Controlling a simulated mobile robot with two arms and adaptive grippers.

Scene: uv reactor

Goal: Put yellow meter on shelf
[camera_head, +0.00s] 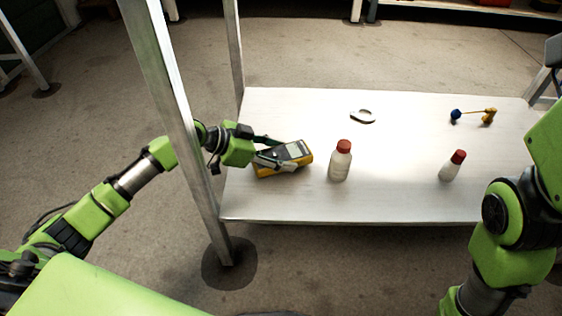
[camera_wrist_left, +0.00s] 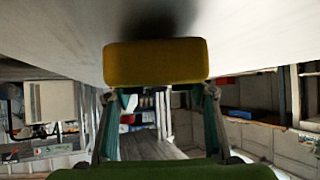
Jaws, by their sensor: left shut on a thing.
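The yellow meter (camera_head: 298,155) has a grey face and display, and is at the left end of the white shelf (camera_head: 270,205). My left gripper (camera_head: 276,153) reaches in past the shelf's left post and is shut on the meter. In the left wrist view the yellow meter (camera_wrist_left: 156,62) sits between the two fingers (camera_wrist_left: 158,100), close to the pale shelf surface. I cannot tell whether the meter touches the shelf. My right arm shows at the right edge of the head view, but its gripper is out of frame.
A larger white bottle with a red cap (camera_head: 340,161) stands just right of the meter. A smaller red-capped bottle (camera_head: 452,166), a white ring-like item (camera_head: 362,116) and a blue and yellow item (camera_head: 474,115) are farther right. A metal post (camera_head: 172,95) stands close to my left arm.

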